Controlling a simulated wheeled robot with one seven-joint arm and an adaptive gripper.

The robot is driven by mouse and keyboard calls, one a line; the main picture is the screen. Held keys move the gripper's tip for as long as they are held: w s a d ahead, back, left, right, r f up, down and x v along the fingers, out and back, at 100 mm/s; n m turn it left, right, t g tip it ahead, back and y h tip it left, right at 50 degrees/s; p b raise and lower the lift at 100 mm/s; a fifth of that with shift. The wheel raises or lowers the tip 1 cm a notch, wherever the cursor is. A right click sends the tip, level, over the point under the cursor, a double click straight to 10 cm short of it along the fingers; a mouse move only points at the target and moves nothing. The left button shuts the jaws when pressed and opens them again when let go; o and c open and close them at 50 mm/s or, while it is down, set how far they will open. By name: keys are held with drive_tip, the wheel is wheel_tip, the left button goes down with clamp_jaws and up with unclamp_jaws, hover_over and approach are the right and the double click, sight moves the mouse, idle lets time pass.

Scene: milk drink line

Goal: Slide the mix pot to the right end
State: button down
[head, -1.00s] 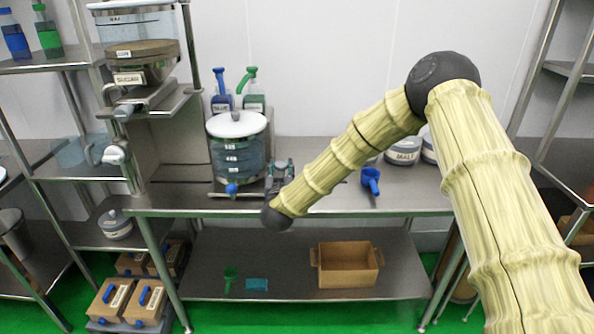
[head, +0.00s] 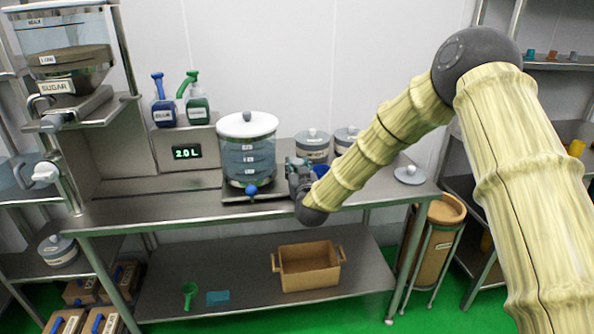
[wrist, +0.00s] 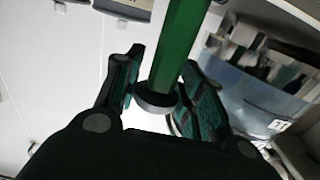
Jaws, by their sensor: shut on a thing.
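The mix pot (head: 247,158) is a clear pot with marks, a white lid and a blue tap at its front. It stands upright on a flat metal base on the steel table (head: 140,208), right of the 2.0 L display. In the wrist view the pot (wrist: 265,95) shows at the right, tilted and blurred. My gripper (head: 292,168) is at the pot's right side. In the wrist view my gripper (wrist: 155,98) has its fingers around a green upright handle (wrist: 180,45) with a dark collar. Where the handle joins the pot is hidden.
Right of my gripper are a blue scoop (head: 321,169), two grey lidded tubs (head: 312,145) (head: 346,140) at the back and a grey lid (head: 409,175) near the table's right end. Blue (head: 163,110) and green (head: 196,110) pump bottles stand behind left.

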drive_tip(key=shift+d, duration=0.2)
drive_tip(key=c, duration=1.3)
unclamp_jaws()
drive_tip(key=shift+o, duration=0.3)
drive_tip(key=shift+d, duration=0.15)
drive_tip(key=shift+s, duration=0.15)
drive_tip(key=s+d, duration=0.1)
drive_tip(key=s, duration=1)
drive_tip(key=shift+s, duration=0.3)
drive_tip(key=shift+d, duration=0.1)
